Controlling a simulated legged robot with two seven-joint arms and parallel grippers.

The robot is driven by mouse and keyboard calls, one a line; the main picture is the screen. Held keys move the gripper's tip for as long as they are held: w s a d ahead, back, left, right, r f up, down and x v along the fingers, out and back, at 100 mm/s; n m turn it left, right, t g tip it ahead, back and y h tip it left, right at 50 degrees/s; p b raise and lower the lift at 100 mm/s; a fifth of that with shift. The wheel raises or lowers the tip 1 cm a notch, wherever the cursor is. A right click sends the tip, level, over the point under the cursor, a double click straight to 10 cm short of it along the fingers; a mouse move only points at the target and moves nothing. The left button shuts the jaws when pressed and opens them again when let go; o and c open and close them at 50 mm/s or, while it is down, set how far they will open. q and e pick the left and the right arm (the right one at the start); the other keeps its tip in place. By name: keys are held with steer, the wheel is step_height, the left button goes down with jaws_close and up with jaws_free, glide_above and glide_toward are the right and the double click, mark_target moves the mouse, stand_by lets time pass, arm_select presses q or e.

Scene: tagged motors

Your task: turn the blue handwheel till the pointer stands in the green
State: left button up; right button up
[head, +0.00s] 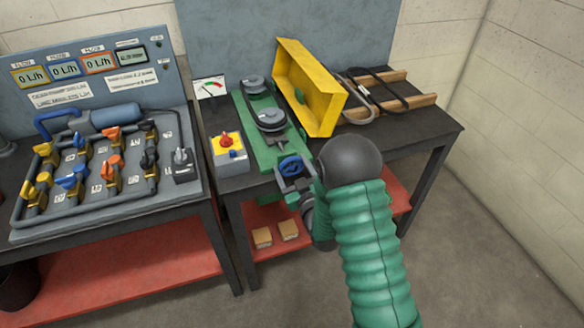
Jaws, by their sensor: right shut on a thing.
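The blue handwheel (290,166) sits at the front end of the green machine base (262,128) on the right-hand bench. My right gripper (291,176) is at the handwheel and shut on it, with my green-sleeved arm coming in from the lower right. The gripper hides part of the wheel. My left gripper is not in view.
A grey box with a red knob on yellow (228,148) stands left of the handwheel. A yellow guard (306,86) and dark belts on wooden strips (384,92) lie to the right. A bench with pipes and coloured valves (100,160) stands at the left.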

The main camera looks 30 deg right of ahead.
steer(key=shift+f+m, duration=0.15)
steer(key=shift+m, duration=0.15)
steer(key=shift+m+b, duration=0.4)
steer(key=shift+m, duration=0.8)
steer(key=shift+a+m, duration=0.1)
steer(key=shift+m, duration=1.6)
steer(key=shift+f, duration=0.1)
steer(key=shift+s, duration=0.1)
steer(key=o, duration=1.4)
steer(key=shift+c, duration=0.2)
